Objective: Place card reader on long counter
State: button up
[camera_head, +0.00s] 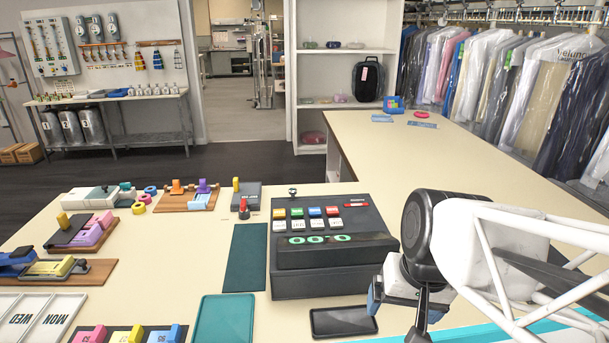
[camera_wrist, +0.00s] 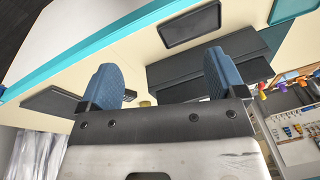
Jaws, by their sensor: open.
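My gripper (camera_wrist: 160,68) is open, with two blue fingers apart and nothing held between them. In the head view one blue fingertip (camera_head: 375,297) shows right of the black register, and my arm hides the rest. I cannot identify a card reader for certain. A dark flat item (camera_wrist: 52,101) lies on the counter at the left of the wrist view, beyond the left finger; it may be the card reader. In the head view my arm covers that area. The long cream counter (camera_head: 400,150) runs back along the right side.
A black register (camera_head: 335,245) and a small black tray (camera_head: 343,321) stand beside my gripper. A teal tray (camera_head: 223,320) and a dark green mat (camera_head: 246,257) lie left. Stamps and boards crowd the left counter. The far counter is mostly clear, with a blue holder (camera_head: 393,105) at its end.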

jog(key=shift+s+a+r+n+t+h, duration=0.25)
jog(key=shift+s+r+n+h, duration=0.45)
jog(key=shift+n, duration=0.4)
dwell(0.6)
